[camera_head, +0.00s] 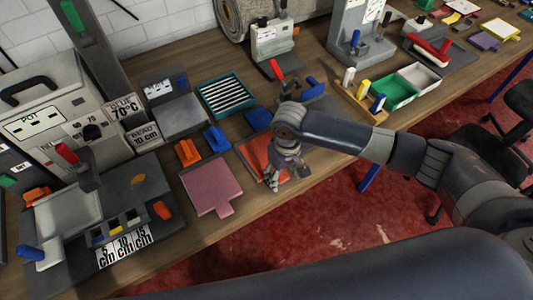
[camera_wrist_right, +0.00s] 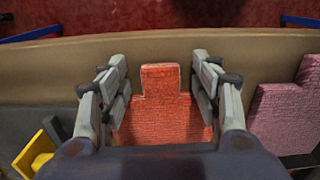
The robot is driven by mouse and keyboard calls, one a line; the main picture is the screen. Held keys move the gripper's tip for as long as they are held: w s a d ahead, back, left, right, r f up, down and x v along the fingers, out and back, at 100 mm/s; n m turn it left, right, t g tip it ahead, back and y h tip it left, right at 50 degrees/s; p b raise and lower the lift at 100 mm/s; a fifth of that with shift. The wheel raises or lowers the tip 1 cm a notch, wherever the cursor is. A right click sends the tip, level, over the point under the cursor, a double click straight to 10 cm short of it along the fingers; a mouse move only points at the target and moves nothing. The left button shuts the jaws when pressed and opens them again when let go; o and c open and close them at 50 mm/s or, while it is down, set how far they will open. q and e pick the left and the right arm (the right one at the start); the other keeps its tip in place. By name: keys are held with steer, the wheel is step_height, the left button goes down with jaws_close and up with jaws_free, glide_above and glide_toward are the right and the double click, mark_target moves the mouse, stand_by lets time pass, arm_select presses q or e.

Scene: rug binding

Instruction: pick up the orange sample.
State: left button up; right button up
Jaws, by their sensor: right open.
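The orange sample (camera_head: 252,153) is a flat orange-red piece with a tab, lying on the wooden table near its front edge. In the head view my right gripper (camera_head: 277,178) is over its right part and hides some of it. In the right wrist view the orange sample (camera_wrist_right: 165,117) lies between the fingers of my right gripper (camera_wrist_right: 160,80), with its tab pointing to the table edge. The fingers are apart on both sides of the tab and do not hold it. My left gripper is not in view.
A pink sample (camera_head: 209,187) lies just left of the orange one. Blue (camera_head: 216,139) and orange (camera_head: 187,152) clips stand behind it. A tray with green and white compartments (camera_head: 398,92) is to the right. Machines line the back, and a chair (camera_head: 500,140) stands past the front edge.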

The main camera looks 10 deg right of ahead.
steer(key=c, duration=1.2)
steer(key=shift+o, duration=0.2)
steer(key=shift+r, duration=0.15)
